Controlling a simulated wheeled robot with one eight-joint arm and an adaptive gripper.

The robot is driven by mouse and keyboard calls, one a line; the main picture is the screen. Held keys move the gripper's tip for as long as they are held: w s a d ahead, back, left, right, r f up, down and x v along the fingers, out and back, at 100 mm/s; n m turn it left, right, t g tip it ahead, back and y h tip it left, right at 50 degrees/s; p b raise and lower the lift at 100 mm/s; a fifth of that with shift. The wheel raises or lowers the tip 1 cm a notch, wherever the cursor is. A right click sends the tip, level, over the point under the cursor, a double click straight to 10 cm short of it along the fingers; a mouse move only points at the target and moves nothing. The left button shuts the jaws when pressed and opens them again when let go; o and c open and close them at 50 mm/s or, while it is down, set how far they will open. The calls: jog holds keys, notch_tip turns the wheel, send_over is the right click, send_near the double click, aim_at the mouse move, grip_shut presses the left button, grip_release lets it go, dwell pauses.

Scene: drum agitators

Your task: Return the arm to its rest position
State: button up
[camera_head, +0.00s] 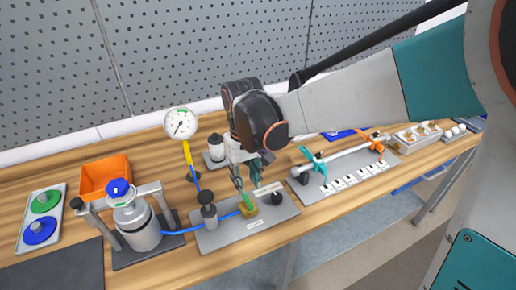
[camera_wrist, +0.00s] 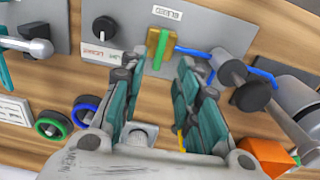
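My gripper (camera_head: 247,180) hangs low over the bench, at the back edge of a grey plate that carries a small brass valve with a green lever (camera_head: 246,203). In the wrist view my gripper (camera_wrist: 158,80) has its two teal-and-grey fingers spread apart, with only bench top showing between them. The green lever (camera_wrist: 163,52) lies beyond the fingertips there and looks apart from them. My arm reaches in from the right, outstretched over the bench. My gripper's body hides part of the bench behind it in the head view.
A pressure gauge (camera_head: 181,123) stands left of my gripper. A metal vessel with a blue cap (camera_head: 136,222) and an orange bin (camera_head: 105,177) are further left. A rack with teal and orange clamps (camera_head: 345,165) is right, below my arm. Pegboard stands behind.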

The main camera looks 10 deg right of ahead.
jog(key=s+d+r+m+t, duration=0.1)
jog(key=s+d+r+t, duration=0.2)
jog(key=s+d, duration=0.3)
jog(key=s+d+r+m+t, duration=0.2)
jog(key=s+d+r+t, duration=0.2)
jog(key=s+d, duration=0.3)
jog(key=shift+s+d+r+b, duration=0.2)
jog(key=shift+d+r+b, duration=0.2)
jog(key=shift+d, duration=0.3)
